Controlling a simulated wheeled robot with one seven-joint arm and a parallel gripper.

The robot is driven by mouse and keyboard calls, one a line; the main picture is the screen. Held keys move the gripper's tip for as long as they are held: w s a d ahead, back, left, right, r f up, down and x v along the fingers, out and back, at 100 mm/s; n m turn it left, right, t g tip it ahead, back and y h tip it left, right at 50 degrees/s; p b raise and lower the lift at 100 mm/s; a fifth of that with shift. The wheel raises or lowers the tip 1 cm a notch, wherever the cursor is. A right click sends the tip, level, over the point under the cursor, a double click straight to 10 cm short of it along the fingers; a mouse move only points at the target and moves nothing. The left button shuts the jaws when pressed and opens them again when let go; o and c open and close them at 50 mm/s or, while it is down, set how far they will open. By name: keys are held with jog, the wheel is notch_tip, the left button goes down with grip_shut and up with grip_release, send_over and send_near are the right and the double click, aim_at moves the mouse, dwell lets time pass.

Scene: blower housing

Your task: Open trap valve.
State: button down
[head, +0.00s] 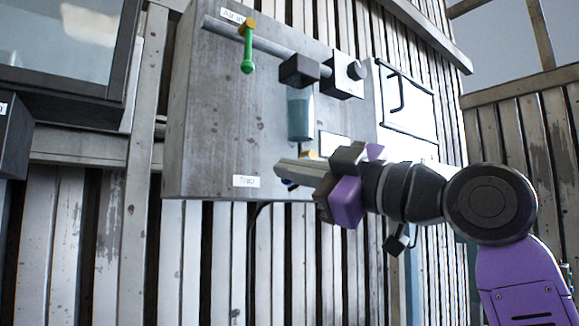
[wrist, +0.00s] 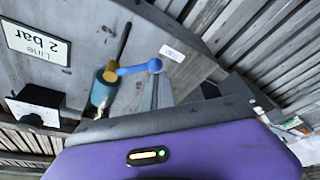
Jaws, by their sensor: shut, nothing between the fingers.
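The trap valve has an orange-yellow body (wrist: 110,75) and a blue lever (wrist: 135,69), below the teal filter bowl (wrist: 101,92) in the wrist view's tilted picture. In the head view only a bit of the yellow body (head: 310,155) and a bit of the blue lever (head: 287,183) show; my gripper hides the rest. The white "Trap" label (head: 245,181) is at the panel's lower edge. My gripper (head: 282,169) is shut and empty. Its fingertips (wrist: 155,82) are close to the lever's rounded end; I cannot tell if they touch.
The grey panel box (head: 215,120) carries a pipe, a green-handled valve (head: 247,55) at top left, a black regulator block (head: 299,70) and the teal bowl (head: 300,118). A "Line 2 bar" sign (wrist: 37,42) is in the wrist view. Free room lies below the panel.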

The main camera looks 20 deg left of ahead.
jog(key=w+d+f+n, duration=0.1)
jog(key=n, duration=0.2)
jog(key=w+f+n+g+h, duration=0.1)
jog(key=n, duration=0.2)
jog(key=w+d+f+n+g+p, duration=0.1)
jog(key=n, duration=0.2)
jog(key=shift+w+d+f+h, duration=0.2)
jog(key=shift+w+d+h, duration=0.05)
jog(key=shift+d+h, duration=0.1)
jog(key=shift+w+d, duration=0.1)
dwell(0.3)
jog(key=s+a, duration=0.3)
jog(key=b+v, duration=0.2)
jog(key=v, duration=0.8)
jog(key=shift+d+b, duration=0.25)
jog(key=shift+b, duration=0.05)
jog(key=shift+r, duration=0.15)
